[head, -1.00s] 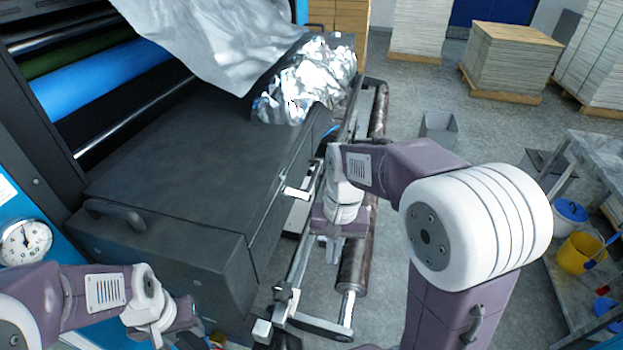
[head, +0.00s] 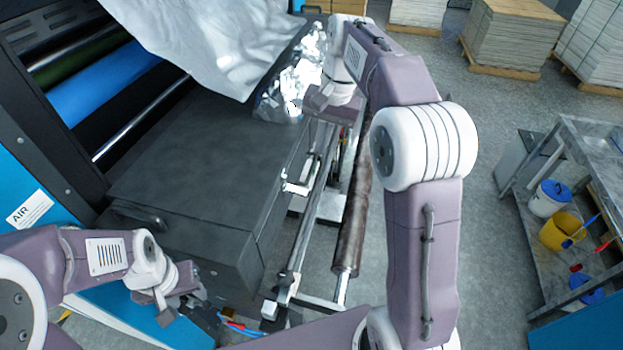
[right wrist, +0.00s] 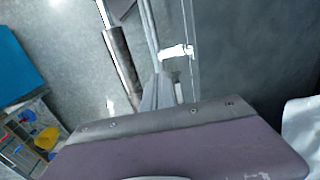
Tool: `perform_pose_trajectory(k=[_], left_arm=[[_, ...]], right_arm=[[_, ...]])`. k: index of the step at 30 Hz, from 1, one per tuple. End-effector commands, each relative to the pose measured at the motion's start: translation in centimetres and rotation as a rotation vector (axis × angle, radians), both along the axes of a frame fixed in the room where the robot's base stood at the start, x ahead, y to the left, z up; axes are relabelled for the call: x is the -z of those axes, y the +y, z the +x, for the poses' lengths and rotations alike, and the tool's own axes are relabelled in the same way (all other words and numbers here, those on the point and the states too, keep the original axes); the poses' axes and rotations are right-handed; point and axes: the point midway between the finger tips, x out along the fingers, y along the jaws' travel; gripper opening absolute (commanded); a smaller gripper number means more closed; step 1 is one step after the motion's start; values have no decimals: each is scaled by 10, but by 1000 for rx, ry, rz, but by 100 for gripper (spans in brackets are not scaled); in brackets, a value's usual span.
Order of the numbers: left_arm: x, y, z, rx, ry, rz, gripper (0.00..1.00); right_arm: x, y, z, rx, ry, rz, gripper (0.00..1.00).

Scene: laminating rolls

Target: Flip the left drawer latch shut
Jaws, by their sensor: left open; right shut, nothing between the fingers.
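The dark grey drawer unit (head: 195,165) fills the middle of the head view. A pale metal latch (head: 296,187) sticks out from its right-hand side face; it also shows in the right wrist view (right wrist: 177,52). I cannot tell whether it is flipped shut. My right gripper (head: 322,101) is shut and empty, beyond the latch by the foil-covered end, apart from the latch. Its fingertips are hard to make out. My left gripper (head: 192,308) is open and empty in front of the drawer unit's near face, well away from the latch.
A dark roller (head: 352,215) and metal rails (head: 300,245) run along the drawer unit's right side. Crumpled silver foil (head: 290,85) lies at its far end. A grey side table (head: 545,200) with a yellow bucket (head: 562,231) stands right; floor lies between.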

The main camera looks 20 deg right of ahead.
Motion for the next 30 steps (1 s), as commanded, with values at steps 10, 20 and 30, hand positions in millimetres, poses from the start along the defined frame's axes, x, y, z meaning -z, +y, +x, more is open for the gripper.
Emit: perform_pose_trajectory(k=[10,20,30], left_arm=[[-4,0,0,0,0,0,45],[-18,0,0,0,0,0,45],[-20,0,0,0,0,0,45]], right_arm=[[63,10,4,-2,6,0,0],[121,19,10,-1,4,0,0],[136,21,12,-1,0,-1,0]])
